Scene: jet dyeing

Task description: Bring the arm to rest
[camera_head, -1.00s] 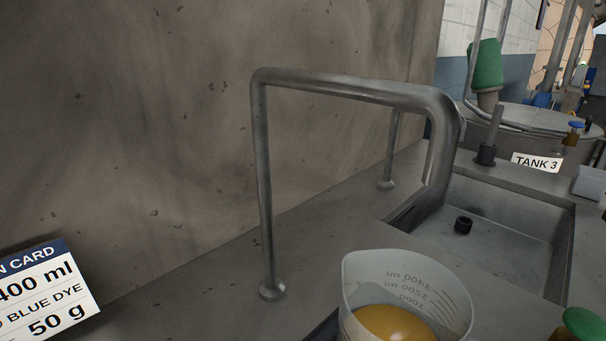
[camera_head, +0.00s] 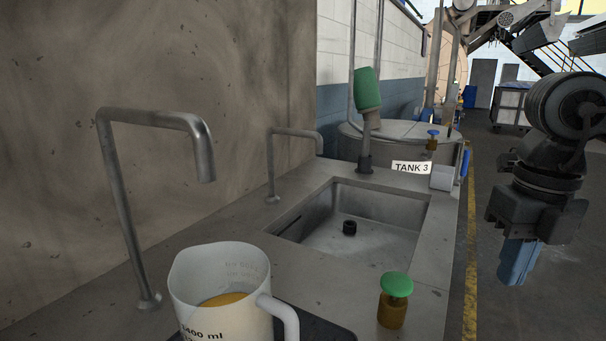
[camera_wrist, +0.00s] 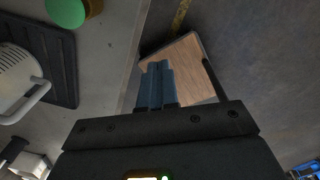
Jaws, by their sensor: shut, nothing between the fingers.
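My gripper (camera_head: 518,264) hangs at the right of the head view, pointing down beside the counter. Its blue fingers are shut and empty, and they also show together in the wrist view (camera_wrist: 157,86). In the wrist view, a flat wooden-looking panel (camera_wrist: 185,62) lies beyond the fingertips. I cannot tell what it belongs to.
The counter (camera_head: 262,222) holds a jug (camera_head: 215,272) of orange-yellow liquid, a green-capped valve (camera_head: 396,285), bent pipes (camera_head: 120,185) and a sink (camera_head: 372,225). A tank (camera_head: 385,138) stands behind. Open floor (camera_head: 490,190) lies on the right.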

